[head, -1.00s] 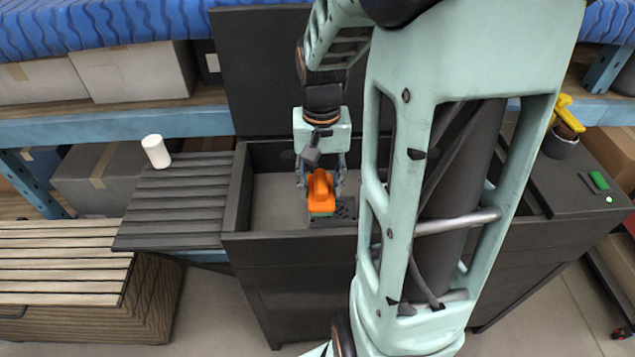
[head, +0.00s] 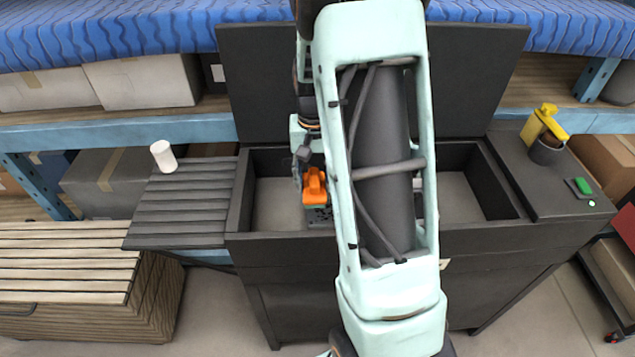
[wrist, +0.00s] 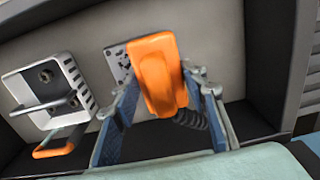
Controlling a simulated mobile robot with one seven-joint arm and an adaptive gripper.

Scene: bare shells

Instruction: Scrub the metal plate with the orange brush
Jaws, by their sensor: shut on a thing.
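The orange brush (head: 315,188) is between the fingers of my gripper (wrist: 166,90), which is shut on it. In the wrist view the brush (wrist: 157,72) has its broad orange body towards the camera, with a dark bristly part beside the right finger. A grey perforated metal plate (wrist: 117,62) lies behind the brush on the basin floor. The brush covers most of it, and I cannot tell whether they touch. In the head view a corner of the plate (head: 321,216) shows just below the brush. My arm hides the middle of the basin.
The dark basin (head: 238,195) has raised walls around the gripper. A white slotted caddy (wrist: 45,85) with an orange-handled item (wrist: 58,145) stands left in the wrist view. A yellow item (head: 545,122) sits in a holder at right.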

